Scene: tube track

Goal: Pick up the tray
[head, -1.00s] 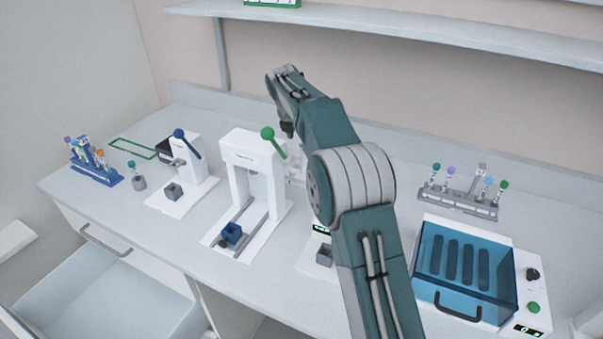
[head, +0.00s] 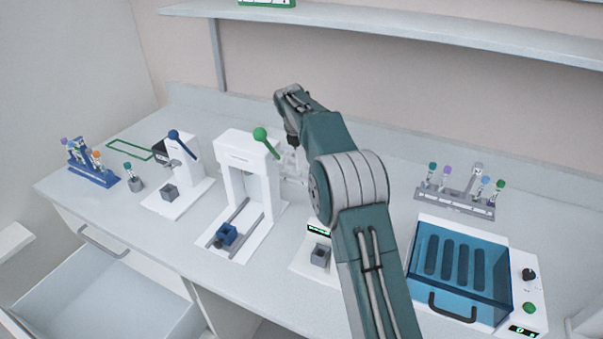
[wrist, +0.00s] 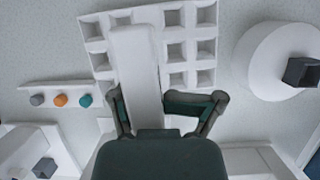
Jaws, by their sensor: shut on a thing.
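The white tray (wrist: 188,40), with a grid of square compartments, lies under my gripper in the wrist view. A broad white bar (wrist: 140,75) runs over the grid and down between my fingers. My gripper (wrist: 163,112) is shut on this white part, one finger on each side. In the head view, a bit of white (head: 292,165) shows beside my arm behind the green-handled press, and my arm hides the rest. I cannot tell whether the tray is clear of the bench.
The green-handled press (head: 241,150) stands left of my arm, with a blue-handled one (head: 182,160) farther left. A blue-lidded machine (head: 462,270) and a tube rack (head: 455,200) stand right. A shelf (head: 400,30) hangs above; a drawer (head: 110,300) is open.

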